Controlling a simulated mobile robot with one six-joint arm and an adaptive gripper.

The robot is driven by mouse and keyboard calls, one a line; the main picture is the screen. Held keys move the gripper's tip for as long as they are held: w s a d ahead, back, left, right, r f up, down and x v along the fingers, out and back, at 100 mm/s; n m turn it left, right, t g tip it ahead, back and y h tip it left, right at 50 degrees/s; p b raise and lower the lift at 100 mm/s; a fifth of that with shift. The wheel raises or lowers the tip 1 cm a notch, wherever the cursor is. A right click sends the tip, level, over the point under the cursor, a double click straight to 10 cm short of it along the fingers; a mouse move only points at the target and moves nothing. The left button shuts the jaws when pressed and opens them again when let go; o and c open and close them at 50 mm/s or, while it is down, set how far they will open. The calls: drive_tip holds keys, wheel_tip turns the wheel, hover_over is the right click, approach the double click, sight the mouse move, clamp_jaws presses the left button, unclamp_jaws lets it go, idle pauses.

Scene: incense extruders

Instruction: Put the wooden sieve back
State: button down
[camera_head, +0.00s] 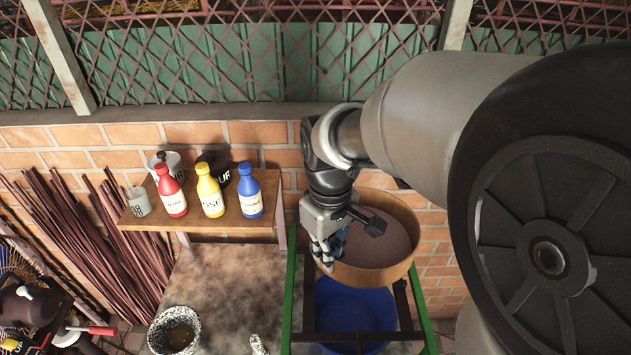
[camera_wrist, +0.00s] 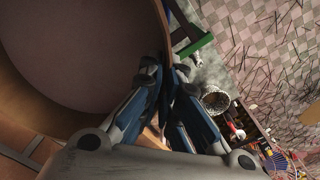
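The wooden sieve (camera_head: 408,213) is a round hoop with a light wooden rim and a brownish mesh. In the head view it is tilted, over the back part of a green-sided stand (camera_head: 289,305). Whether it touches the stand I cannot tell. My gripper (camera_head: 326,250) is at the left side of its rim. In the wrist view the sieve (camera_wrist: 75,45) fills the upper left, and the rim runs between the fingers of my gripper (camera_wrist: 167,72), which looks closed on it. The gripper and arm hide part of the sieve's left and upper edge.
A blue basin (camera_head: 352,312) sits in the stand below the sieve. A small wooden shelf (camera_head: 215,226) to the left carries red, yellow and blue bottles and cups. A speckled pot (camera_head: 174,331) stands lower left. A brick wall (camera_head: 440,262) is close behind.

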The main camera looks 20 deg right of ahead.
wheel_tip(320, 180, down, 20)
drive_tip(key=b, duration=0.3)
drive_tip(key=shift+r+b, duration=0.15)
drive_tip(key=shift+b, duration=0.15)
drive_tip(key=c, duration=1.8)
unclamp_jaws()
drive_tip(key=shift+d, duration=0.1)
wheel_tip(320, 180, up, 17)
drive_tip(key=p, duration=0.3)
drive_tip(key=shift+s+r, duration=0.15)
drive_tip(key=s+r+m+t, duration=0.4)
drive_tip(key=s+r, duration=0.5)
drive_tip(key=s, duration=0.4)
drive_tip(key=shift+d+m+t, duration=0.25)
drive_tip(key=shift+m+t, duration=0.05)
drive_tip(key=shift+m, duration=0.1)
